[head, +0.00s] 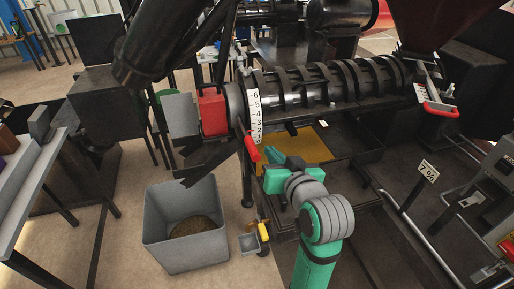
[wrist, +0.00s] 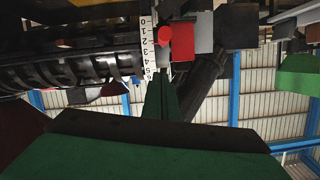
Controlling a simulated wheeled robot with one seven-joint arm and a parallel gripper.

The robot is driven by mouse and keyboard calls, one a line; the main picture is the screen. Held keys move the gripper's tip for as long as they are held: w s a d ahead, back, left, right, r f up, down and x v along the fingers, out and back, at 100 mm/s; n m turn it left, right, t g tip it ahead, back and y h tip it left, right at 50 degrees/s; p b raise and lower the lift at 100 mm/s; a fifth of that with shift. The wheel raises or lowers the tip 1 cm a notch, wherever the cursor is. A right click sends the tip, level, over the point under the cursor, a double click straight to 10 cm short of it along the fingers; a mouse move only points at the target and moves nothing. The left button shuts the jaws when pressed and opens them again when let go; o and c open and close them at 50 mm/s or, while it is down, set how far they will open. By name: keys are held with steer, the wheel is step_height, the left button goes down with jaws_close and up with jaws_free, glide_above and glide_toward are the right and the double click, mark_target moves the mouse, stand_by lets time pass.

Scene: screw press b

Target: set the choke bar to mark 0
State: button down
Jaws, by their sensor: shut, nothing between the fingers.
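The choke bar's red handle (head: 251,148) hangs at the lower end of a white numbered scale (head: 255,112) on the press in the head view. In the wrist view, which looks upside down, the round red handle end (wrist: 165,36) is beside the scale (wrist: 146,45), near marks 1 and 2; its exact reading is unclear. My green gripper (head: 271,154) is just right of the handle and looks apart from it. Its fingers (wrist: 160,93) are shut and empty, pointing toward the scale in the wrist view.
The dark ribbed press barrel (head: 330,88) runs right of the scale. A red block (head: 212,111) is to its left. A grey bin (head: 186,240) with brown material stands on the floor below. A yellow tray (head: 305,148) lies behind my gripper.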

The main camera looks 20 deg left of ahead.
steer(key=r, duration=0.1)
glide_above(257, 153)
steer(key=f, duration=0.3)
steer(key=shift+w+d, duration=0.15)
steer(key=shift+w, duration=0.2)
steer(key=shift+s+f, duration=0.15)
steer(key=shift+f, duration=0.4)
steer(key=shift+s+f, duration=0.15)
steer(key=shift+f, duration=0.4)
steer(key=shift+s+f, duration=0.1)
steer(key=shift+f, duration=0.55)
